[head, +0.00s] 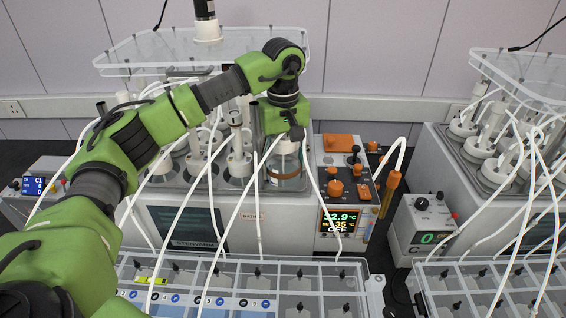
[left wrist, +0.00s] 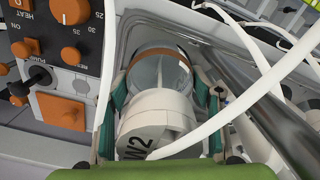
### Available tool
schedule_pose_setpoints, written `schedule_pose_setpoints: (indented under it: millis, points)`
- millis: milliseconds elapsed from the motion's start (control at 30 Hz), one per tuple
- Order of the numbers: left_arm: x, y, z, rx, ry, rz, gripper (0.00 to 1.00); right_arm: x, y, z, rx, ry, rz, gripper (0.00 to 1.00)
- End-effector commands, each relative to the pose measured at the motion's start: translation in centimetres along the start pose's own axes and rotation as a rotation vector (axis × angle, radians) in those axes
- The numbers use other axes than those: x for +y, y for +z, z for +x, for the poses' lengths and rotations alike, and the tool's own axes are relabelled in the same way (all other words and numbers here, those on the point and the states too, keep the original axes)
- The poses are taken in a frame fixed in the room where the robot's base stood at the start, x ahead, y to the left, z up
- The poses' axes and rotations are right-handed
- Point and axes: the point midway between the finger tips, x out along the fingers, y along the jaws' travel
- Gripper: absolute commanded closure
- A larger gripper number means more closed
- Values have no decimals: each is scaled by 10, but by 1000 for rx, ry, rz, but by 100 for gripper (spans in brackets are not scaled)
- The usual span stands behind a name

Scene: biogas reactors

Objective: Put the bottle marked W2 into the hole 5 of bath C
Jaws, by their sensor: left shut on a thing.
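My left gripper (head: 284,142) is shut on a clear bottle (head: 285,172) with a brown band and white cap, at the right end of the middle bath (head: 185,222). In the left wrist view, the bottle's cap (left wrist: 158,122) reads W2, and the fingers of my left gripper (left wrist: 162,105) clasp it from both sides. The bottle looks upright over or in the bath's right-hand opening; I cannot tell how deep it sits. The bath's front label reads BATH, its letter unclear behind a tube. My right gripper is not in view.
Other capped bottles (head: 238,160) stand in the bath to the left. White tubes hang across the front. A control panel (head: 345,190) with orange knobs adjoins on the right. A divided rack (head: 250,268) lies in front, and another bath (head: 490,165) stands at right.

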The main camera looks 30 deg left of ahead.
Motion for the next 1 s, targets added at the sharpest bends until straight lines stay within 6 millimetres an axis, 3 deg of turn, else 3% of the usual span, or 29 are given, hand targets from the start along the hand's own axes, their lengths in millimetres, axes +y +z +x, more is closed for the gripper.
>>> schedule_pose_setpoints:
  millis: [233, 267, 300, 700, 833, 1000]
  points:
    - [0, 0, 2, 2, 3, 0, 85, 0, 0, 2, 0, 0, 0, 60]
    - [0, 0, 4, 0, 0, 0, 36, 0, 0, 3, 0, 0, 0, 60]
    - [0, 0, 4, 0, 0, 0, 26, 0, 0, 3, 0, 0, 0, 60]
    - [0, 0, 0, 0, 0, 0, 24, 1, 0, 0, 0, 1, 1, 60]
    - [1, 0, -15, 1, 2, 0, 24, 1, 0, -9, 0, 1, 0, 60]
    - [2, -1, -46, 4, 5, 0, 24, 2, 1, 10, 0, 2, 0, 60]
